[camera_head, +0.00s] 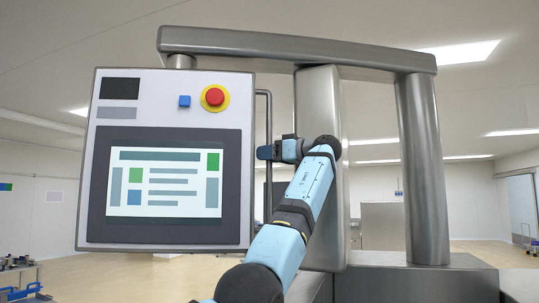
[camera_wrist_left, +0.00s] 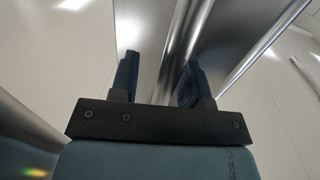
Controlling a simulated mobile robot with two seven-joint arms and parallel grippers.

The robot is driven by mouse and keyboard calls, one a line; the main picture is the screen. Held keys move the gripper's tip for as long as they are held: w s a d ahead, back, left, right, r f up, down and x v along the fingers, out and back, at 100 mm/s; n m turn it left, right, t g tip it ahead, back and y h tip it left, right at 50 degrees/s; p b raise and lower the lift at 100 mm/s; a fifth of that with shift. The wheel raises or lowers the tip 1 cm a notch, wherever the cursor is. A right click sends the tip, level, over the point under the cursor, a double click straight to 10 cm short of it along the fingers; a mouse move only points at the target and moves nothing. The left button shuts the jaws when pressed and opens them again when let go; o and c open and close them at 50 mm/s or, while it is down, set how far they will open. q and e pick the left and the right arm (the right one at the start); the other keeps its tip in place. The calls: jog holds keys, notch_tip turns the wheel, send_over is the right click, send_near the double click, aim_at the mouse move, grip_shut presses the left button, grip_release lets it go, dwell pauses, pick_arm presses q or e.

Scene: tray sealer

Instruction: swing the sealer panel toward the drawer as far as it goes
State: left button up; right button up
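The sealer panel (camera_head: 166,243) fills the left half of the head view, a pale box with a lit screen, a red stop button and a blue button. It hangs under a steel overhead arm. A thin dark vertical handle bar (camera_head: 264,107) runs along its right side. My left gripper (camera_head: 264,153) is at the middle of this bar and overlaps it. In the left wrist view my left gripper (camera_wrist_left: 158,82) has its two fingers well apart, with steel surfaces beyond them. I cannot tell whether they touch the bar. My right gripper is not in view. I cannot make out the drawer.
A steel overhead beam (camera_head: 300,48) runs from above the panel to a round post (camera_head: 423,170) at right. A broad steel column (camera_head: 318,95) stands behind my left arm. A steel machine top (camera_head: 420,272) lies at lower right. Open floor shows behind the panel.

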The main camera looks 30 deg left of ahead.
pick_arm(q)
jog(key=w+d, duration=0.1)
jog(key=d, duration=1)
jog(key=shift+w+d, duration=0.35)
jog(key=shift+w, duration=0.05)
jog(key=shift+f, duration=0.1)
